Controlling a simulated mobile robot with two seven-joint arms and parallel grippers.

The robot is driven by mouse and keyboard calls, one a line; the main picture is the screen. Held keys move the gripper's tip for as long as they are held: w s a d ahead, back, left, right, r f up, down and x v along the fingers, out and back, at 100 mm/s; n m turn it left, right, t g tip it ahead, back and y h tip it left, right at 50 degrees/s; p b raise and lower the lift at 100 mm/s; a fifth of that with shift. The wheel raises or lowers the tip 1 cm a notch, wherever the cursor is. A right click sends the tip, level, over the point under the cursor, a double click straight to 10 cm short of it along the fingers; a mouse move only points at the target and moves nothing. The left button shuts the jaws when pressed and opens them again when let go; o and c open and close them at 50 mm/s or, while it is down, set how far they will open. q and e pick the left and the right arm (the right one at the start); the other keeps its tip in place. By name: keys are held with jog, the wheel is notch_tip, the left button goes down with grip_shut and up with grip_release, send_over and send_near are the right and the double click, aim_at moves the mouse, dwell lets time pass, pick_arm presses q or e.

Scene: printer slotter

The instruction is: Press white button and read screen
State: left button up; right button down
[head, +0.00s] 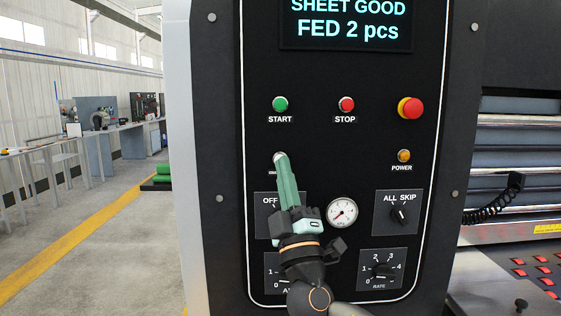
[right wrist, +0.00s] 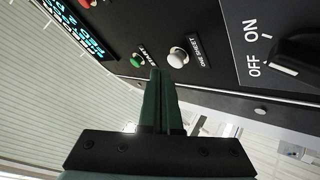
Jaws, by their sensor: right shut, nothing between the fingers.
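The screen (head: 345,24) at the top of the black panel shows "SHEET GOOD" and "FED 2 pcs" in light blue letters. The white button (right wrist: 178,57) shows in the right wrist view beside a "ONE SHEET" label. In the head view only its edge shows, behind my fingertips. My right gripper (head: 282,158) has green fingers, shut and empty, pointing up at the panel by this button. In the right wrist view its fingertips (right wrist: 157,74) are close to the white button, a little to its left; I cannot tell whether they touch. My left gripper is not in view.
Around the button are a green START button (head: 280,104), a red STOP button (head: 346,104), a large red button (head: 411,108) and an amber POWER light (head: 404,156). Below are a gauge (head: 342,212) and an ALL/SKIP knob (head: 400,214). Open floor lies at the left.

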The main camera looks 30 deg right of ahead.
jog(key=shift+w+d+b, duration=0.25)
jog(key=shift+w+b, duration=0.15)
jog(key=shift+w+d+b, duration=0.3)
jog(key=shift+w+b, duration=0.1)
jog(key=shift+w, duration=0.05)
dwell(1.0)
jog(key=shift+s, duration=0.1)
jog(key=shift+s+a, duration=0.5)
jog(key=shift+s, duration=0.25)
jog(key=s+a, duration=0.1)
jog(key=s, duration=0.1)
jog(key=s+a, duration=0.1)
jog(key=s, duration=0.1)
jog(key=shift+s+a, duration=0.1)
jog(key=shift+a, duration=0.25)
